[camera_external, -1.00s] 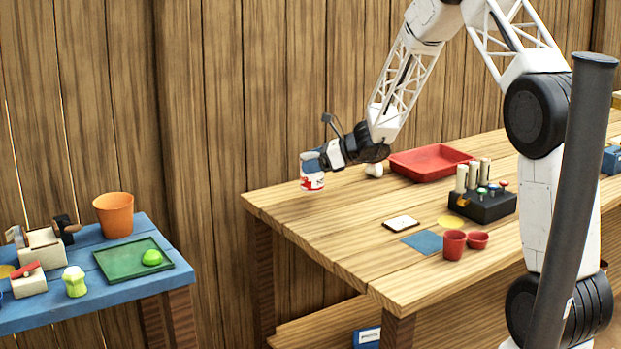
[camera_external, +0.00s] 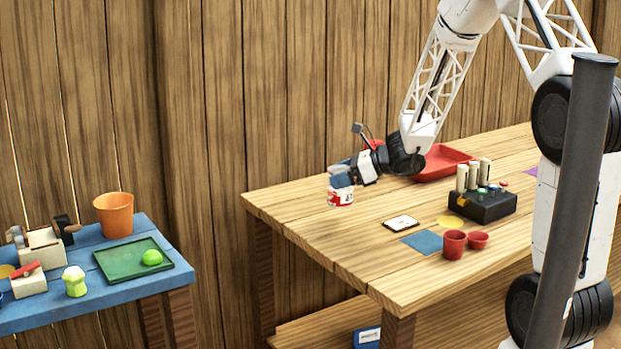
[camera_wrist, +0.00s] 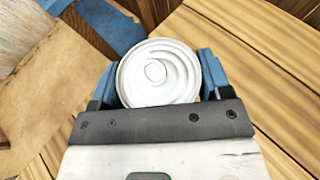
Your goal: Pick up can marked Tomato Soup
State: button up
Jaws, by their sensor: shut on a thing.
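A small can with a red and white label (camera_external: 341,197) is in my gripper (camera_external: 340,177) at the left end of the wooden table in the external view. Its wording is too small to read. In the wrist view the can's pale round lid (camera_wrist: 158,73) with a ring sits between the two blue fingers of my gripper (camera_wrist: 158,78), which are shut on its sides. The can looks upright. I cannot tell for sure whether its base is clear of the table.
The wooden table (camera_external: 300,214) holds a red tray (camera_external: 446,160), a black block with pegs (camera_external: 482,207), red cups (camera_external: 454,243), a white card (camera_external: 401,223) and a blue square (camera_external: 422,242). A blue table (camera_external: 95,312) with a green tray (camera_external: 120,265) stands left, across a gap.

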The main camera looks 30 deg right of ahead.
jog(key=shift+s+r, duration=0.1)
jog(key=shift+s, duration=0.45)
dwell(0.5)
